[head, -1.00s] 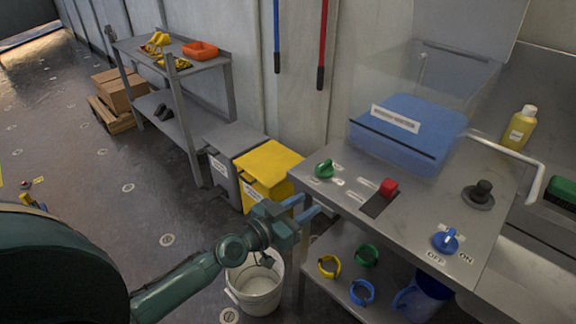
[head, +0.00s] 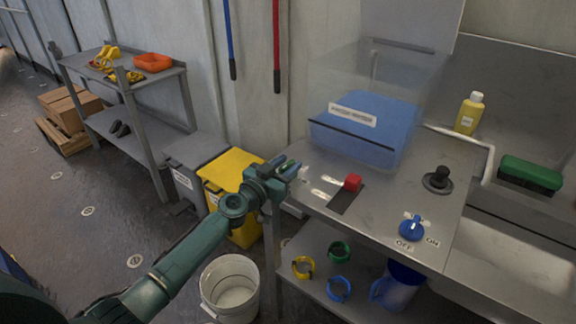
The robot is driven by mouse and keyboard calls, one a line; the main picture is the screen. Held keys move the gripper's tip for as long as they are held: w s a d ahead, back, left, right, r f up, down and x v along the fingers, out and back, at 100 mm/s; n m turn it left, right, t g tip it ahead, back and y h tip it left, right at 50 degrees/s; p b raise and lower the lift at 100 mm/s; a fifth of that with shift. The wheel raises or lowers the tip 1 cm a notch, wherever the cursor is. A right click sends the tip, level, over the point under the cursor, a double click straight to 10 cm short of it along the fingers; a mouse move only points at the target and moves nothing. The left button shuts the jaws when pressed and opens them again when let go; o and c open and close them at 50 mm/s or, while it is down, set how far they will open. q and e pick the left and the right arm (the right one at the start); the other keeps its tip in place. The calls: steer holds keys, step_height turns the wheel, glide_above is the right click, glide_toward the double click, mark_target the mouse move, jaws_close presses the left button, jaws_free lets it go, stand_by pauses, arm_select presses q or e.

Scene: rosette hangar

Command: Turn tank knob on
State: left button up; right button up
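A clear tank (head: 372,100) with blue contents and a white label stands on the steel bench. My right gripper is not in view.
A red switch (head: 352,184) and a black knob (head: 438,179) are on the bench top. A yellow bottle (head: 469,113) and green brush (head: 531,173) are at the right. A yellow bin (head: 228,172) and white bucket (head: 230,287) stand near my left arm.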

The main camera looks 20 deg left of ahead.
arm_select(q)
steer(key=shift+w+d, duration=0.15)
steer(key=shift+w, duration=0.25)
steer(key=shift+c, duration=0.2)
jaws_close()
